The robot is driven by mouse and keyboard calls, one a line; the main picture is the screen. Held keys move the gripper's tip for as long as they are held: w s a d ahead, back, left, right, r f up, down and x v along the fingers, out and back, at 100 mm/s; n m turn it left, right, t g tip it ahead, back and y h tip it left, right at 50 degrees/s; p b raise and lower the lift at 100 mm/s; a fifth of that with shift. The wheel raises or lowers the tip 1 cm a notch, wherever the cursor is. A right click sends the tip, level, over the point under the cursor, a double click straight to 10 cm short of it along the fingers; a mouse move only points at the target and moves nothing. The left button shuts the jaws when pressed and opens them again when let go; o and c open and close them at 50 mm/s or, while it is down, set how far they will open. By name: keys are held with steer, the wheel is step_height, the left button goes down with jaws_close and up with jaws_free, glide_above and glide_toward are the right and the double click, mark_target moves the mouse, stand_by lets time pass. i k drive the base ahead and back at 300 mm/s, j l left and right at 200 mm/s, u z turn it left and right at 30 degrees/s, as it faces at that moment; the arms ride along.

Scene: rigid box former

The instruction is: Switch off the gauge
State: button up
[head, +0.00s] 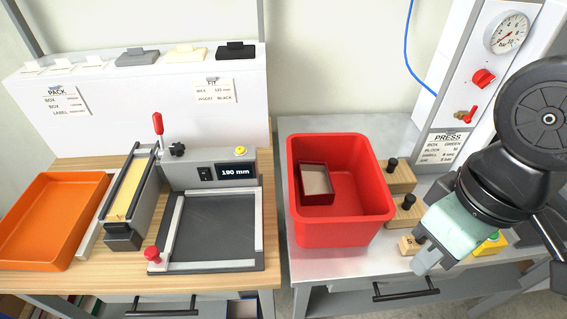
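The digital gauge (210,172) is a grey housing at the back of the measuring plate on the left bench. Its lit display (236,171) reads 190 mm. A small black rocker switch (205,173) sits left of the display, and a yellow button (240,151) is on top. A round dial gauge (507,32) with a red needle is on the press panel at the upper right. My gripper (422,262) is at the right, over the metal bench and far from the digital gauge. Its fingers are seen from above and behind, so their opening is unclear.
A red bin (340,232) holding a dark red box (316,183) stands on the metal bench, between my gripper and the digital gauge. Wooden blocks with black knobs (405,214) stand beside it. An orange tray (45,225) is far left. A red-handled lever (158,125) rises beside the digital gauge.

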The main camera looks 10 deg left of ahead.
mark_target(204, 172)
steer(key=u, duration=1.3)
